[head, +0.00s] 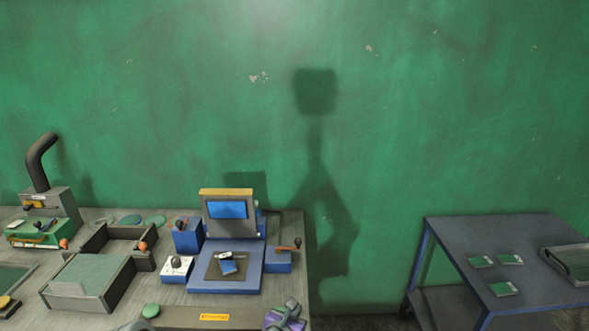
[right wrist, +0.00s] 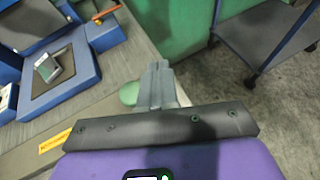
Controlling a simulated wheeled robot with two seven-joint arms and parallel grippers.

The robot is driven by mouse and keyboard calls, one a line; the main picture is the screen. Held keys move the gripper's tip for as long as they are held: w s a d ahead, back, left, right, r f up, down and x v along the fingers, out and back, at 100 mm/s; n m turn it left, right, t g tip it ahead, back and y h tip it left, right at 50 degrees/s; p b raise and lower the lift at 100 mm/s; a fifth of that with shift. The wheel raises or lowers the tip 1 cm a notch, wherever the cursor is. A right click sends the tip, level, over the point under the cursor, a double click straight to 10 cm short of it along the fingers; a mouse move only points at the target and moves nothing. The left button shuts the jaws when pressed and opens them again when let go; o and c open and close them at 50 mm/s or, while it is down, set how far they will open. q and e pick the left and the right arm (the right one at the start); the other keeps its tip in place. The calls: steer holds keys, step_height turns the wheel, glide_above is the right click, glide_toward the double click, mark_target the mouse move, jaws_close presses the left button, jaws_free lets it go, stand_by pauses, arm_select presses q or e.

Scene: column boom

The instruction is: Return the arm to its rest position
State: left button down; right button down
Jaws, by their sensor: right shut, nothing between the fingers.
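My right gripper (head: 291,309) is at the bottom edge of the head view, by the front right corner of the workbench (head: 172,297). Its purple body is partly cut off by the frame. In the right wrist view the grey fingers (right wrist: 158,82) are together with nothing between them. They point away from the camera, beside the bench edge. I do not see my left gripper for certain.
A blue fixture with a screen (head: 228,210) and a small device (head: 228,267) stand on the bench. An open grey tray (head: 98,272) and a green machine (head: 40,232) are further left. A blue cart (head: 500,240) with several green cards stands right, across a floor gap.

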steer(key=d+f+m+g, duration=0.1)
steer(key=f, duration=0.2)
steer(key=d+f+m+g, duration=0.1)
steer(key=d+f, duration=0.1)
steer(key=s+d+f+g, duration=0.1)
steer(key=f+g, duration=0.1)
steer(key=f, duration=0.1)
steer(key=shift+d+f+m, duration=0.3)
steer(key=shift+m, duration=0.1)
steer(key=s+d+f+m+g+y, duration=0.2)
steer(key=s+f+m+g+y, duration=0.2)
steer(key=s+f+m, duration=0.5)
steer(key=s+d+f+m+g+y, duration=0.3)
steer(key=s+f+m, duration=0.6)
steer(key=s+m, duration=0.8)
steer(key=m+y, duration=0.2)
steer(key=m, duration=0.3)
steer(key=shift+f+m+g, duration=0.3)
steer(key=shift+f+g, duration=0.1)
steer(key=c, duration=1.8)
jaws_free()
steer(key=shift+c, duration=0.2)
